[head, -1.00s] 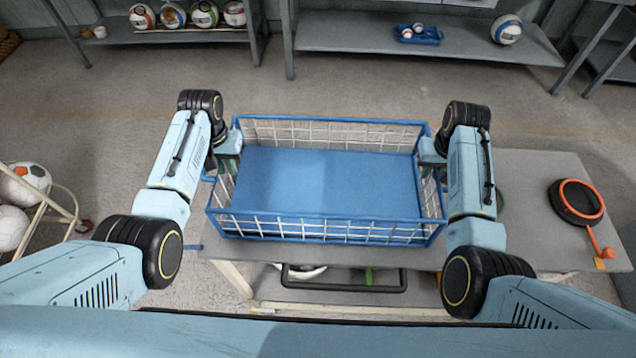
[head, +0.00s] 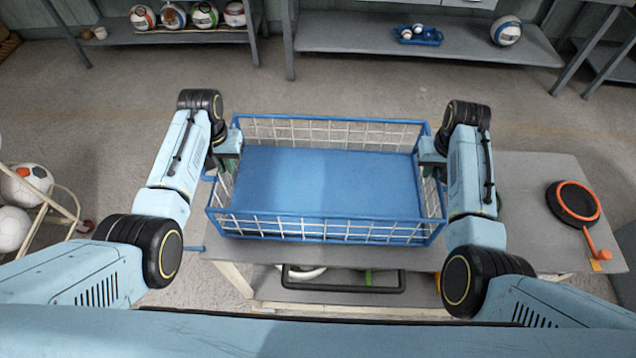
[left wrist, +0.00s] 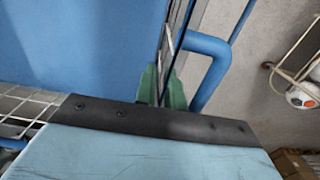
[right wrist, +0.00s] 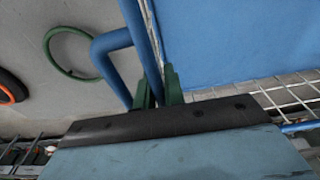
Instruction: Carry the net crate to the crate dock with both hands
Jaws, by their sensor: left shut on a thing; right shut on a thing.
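The net crate (head: 320,185) is a blue-framed basket with white mesh walls and a solid blue floor; it looks empty and level. It is in front of me in the head view, over a grey table. My left gripper (head: 228,160) is shut on the crate's left side; in the left wrist view its green fingers (left wrist: 162,88) are at the blue side handle. My right gripper (head: 432,160) is shut on the right side, with green fingers (right wrist: 158,90) at the other blue handle. I cannot tell whether the crate touches the table. No crate dock is clearly identifiable.
The grey table (head: 540,185) bears a black and orange round thing (head: 573,204) at its right. A ball rack (head: 60,205) stands at the left. Shelves with balls (head: 190,36) and a blue tray (head: 418,36) line the back. Open floor lies between.

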